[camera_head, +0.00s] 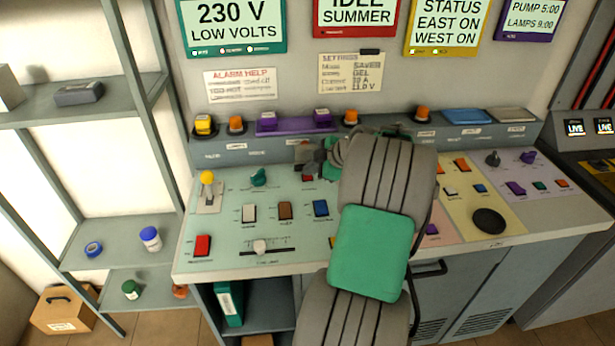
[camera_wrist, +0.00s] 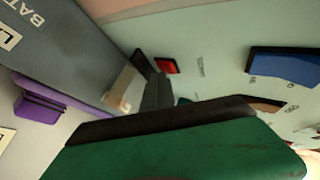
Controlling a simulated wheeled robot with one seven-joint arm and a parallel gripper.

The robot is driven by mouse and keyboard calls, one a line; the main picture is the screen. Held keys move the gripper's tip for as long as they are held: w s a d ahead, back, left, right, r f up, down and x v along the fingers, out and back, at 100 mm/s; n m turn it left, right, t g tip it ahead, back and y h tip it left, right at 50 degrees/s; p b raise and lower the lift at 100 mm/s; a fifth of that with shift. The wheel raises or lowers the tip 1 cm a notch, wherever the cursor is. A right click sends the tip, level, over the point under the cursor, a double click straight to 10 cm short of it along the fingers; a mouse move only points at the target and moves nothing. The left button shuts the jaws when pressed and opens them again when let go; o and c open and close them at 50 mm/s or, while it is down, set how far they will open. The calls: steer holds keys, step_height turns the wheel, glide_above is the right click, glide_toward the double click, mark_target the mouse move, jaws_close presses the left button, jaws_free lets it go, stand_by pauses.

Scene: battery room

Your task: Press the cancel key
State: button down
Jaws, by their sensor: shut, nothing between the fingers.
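A control desk (camera_head: 285,255) carries many keys; I cannot read which one is marked cancel. A small red key (camera_head: 307,178) lies on the pale green panel close to my gripper (camera_head: 306,158), partly hidden by it. In the wrist view a red key (camera_wrist: 166,66) shows beyond my gripper (camera_wrist: 152,82), with a label too small to read. My gripper is shut and empty, near the desk's back ledge. I cannot tell whether it touches anything. A blue key (camera_head: 320,208), a brown key (camera_head: 285,210) and a white key (camera_head: 249,213) stand nearer the front.
A red key (camera_head: 202,245) sits at the front left, near a slider (camera_head: 260,247) and a yellow-knobbed lever (camera_head: 207,178). A teal knob (camera_head: 259,177) stands left of my gripper. Purple blocks (camera_head: 267,122) line the back ledge. My arm hides the desk's middle. Shelves (camera_head: 120,258) stand left.

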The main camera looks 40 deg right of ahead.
mark_target(310, 177)
steer(key=shift+f+b, duration=0.3)
steer(key=shift+r, duration=0.1)
stand_by(0.4)
steer(key=shift+r, duration=0.8)
steer(key=shift+r+p, duration=1.35)
steer(key=shift+r, duration=1.2)
